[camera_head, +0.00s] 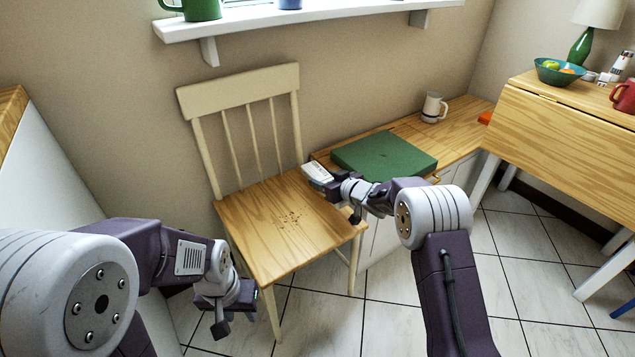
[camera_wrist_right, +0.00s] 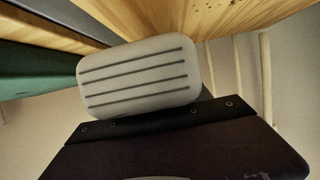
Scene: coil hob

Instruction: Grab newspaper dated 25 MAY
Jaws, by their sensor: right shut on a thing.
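My right gripper (camera_head: 325,180) is at the back right of the chair seat, near the green slab's left end. It is shut on a pale block (camera_head: 316,172) with thin dark lines on it. In the right wrist view the pale block (camera_wrist_right: 138,73) has rounded corners and dark parallel stripes. I can read no date on it and cannot tell whether it is a newspaper. No other newspaper can be made out. My left gripper (camera_head: 228,312) hangs low in front of the chair, and its jaw opening cannot be made out.
A wooden chair (camera_head: 262,248) with brown crumbs on its seat stands against the wall. A flat green slab (camera_head: 385,153) and a pale mug (camera_head: 433,107) sit on the low wooden bench (camera_head: 468,122). A wooden table (camera_head: 570,120) stands right. Tiled floor (camera_head: 540,290) is open at front right.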

